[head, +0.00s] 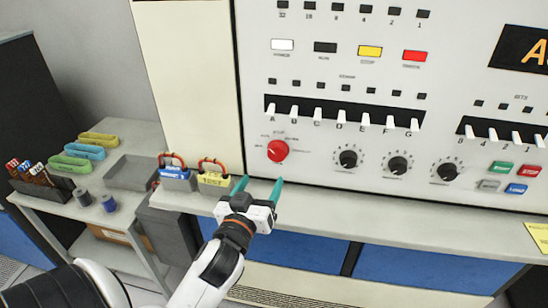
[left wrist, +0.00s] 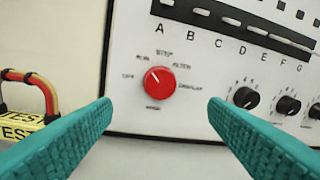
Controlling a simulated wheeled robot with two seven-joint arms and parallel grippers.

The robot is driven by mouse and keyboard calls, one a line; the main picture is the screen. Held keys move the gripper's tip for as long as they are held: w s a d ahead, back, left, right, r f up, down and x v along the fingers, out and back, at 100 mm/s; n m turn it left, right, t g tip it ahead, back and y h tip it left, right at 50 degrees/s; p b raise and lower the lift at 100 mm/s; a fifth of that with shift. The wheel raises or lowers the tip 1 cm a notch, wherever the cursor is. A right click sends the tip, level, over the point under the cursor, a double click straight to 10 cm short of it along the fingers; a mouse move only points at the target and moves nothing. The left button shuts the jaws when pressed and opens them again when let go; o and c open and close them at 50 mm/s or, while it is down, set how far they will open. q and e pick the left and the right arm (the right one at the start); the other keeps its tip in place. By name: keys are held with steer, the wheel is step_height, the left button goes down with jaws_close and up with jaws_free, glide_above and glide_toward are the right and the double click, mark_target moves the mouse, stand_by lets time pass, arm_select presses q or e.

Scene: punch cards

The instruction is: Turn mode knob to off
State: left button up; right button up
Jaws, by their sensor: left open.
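The red mode knob (head: 278,151) is on the white panel, below the lever row at its left end. In the left wrist view the knob (left wrist: 159,83) sits between my fingers, farther away, with labels around it; OFF appears at its left. Its white pointer mark points up and left, roughly toward the RUN label. My left gripper (head: 258,183) is open and empty, its teal fingers in front of the panel, just below the knob. It does not touch the knob. In the left wrist view the fingers (left wrist: 158,112) are spread wide. My right gripper is not in view.
Black knobs (head: 348,158) sit to the right on the panel, and white levers (head: 340,116) above. A yellow TEST block with a red handle (head: 213,177) stands on the ledge left of my gripper.

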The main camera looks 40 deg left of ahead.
mark_target(276, 156)
arm_select(q)
steer(key=p+x, duration=0.2)
steer(key=x, duration=0.8)
steer(key=shift+w+a, duration=0.1)
steer(key=c, duration=1)
steer(key=shift+f, duration=0.1)
